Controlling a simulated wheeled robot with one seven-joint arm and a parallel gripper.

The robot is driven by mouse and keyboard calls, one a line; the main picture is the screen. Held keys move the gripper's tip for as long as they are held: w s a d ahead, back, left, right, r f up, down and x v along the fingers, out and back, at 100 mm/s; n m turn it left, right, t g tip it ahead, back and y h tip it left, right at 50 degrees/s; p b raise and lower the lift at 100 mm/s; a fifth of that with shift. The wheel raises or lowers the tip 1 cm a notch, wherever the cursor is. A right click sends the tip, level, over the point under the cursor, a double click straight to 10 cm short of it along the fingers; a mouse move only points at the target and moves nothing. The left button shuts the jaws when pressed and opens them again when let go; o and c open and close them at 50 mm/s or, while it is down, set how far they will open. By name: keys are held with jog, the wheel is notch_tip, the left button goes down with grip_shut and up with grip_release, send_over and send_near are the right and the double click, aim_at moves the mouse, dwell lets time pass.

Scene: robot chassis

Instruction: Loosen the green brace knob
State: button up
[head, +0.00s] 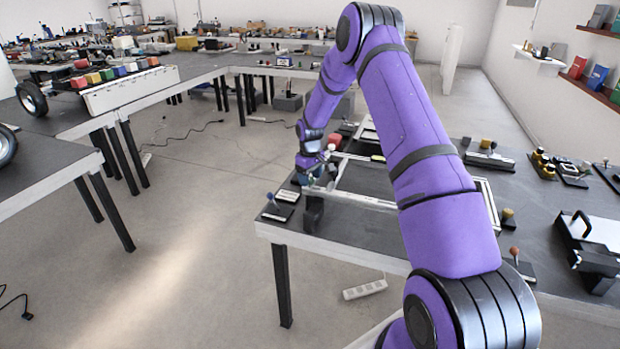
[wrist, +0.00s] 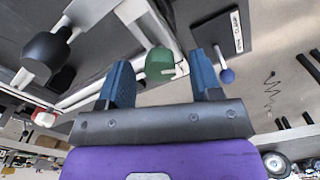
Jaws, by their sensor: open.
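The green brace knob (wrist: 160,64) sits at a corner of the silver frame in the wrist view. It lies between and just beyond the tips of my gripper (wrist: 158,75), whose two blue fingers are apart with nothing held. I cannot tell whether either finger touches the knob. In the head view my gripper (head: 318,178) is low over the near left corner of the silver chassis frame (head: 375,200) on the dark table. The knob is small and partly hidden by my gripper there.
A blue ball (wrist: 227,76) and a labelled black plate (wrist: 222,36) are at right. A dark block (head: 313,213) stands at the table's front edge.

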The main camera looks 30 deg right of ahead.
notch_tip(320, 180, up, 10)
jog(key=shift+r, duration=0.25)
dwell(0.6)
notch_tip(320, 180, up, 14)
jog(key=r+t, duration=0.1)
send_over(310, 178)
jog(key=s+a, duration=0.6)
jog(key=s, duration=0.1)
jog(key=s+a+r+m+t, duration=0.1)
jog(key=s+a+r, duration=0.5)
jog(key=s+r, duration=0.45)
jog(key=s+a+r+m+t, duration=0.1)
jog(key=s+a, duration=0.2)
jog(key=s, duration=1)
jog(key=s+a+r+m+t, duration=0.1)
jog(key=s+a+r+t, duration=0.1)
jog(key=s, duration=1.2)
jog(key=shift+s+a, duration=0.3)
jog(key=shift+a, duration=0.25)
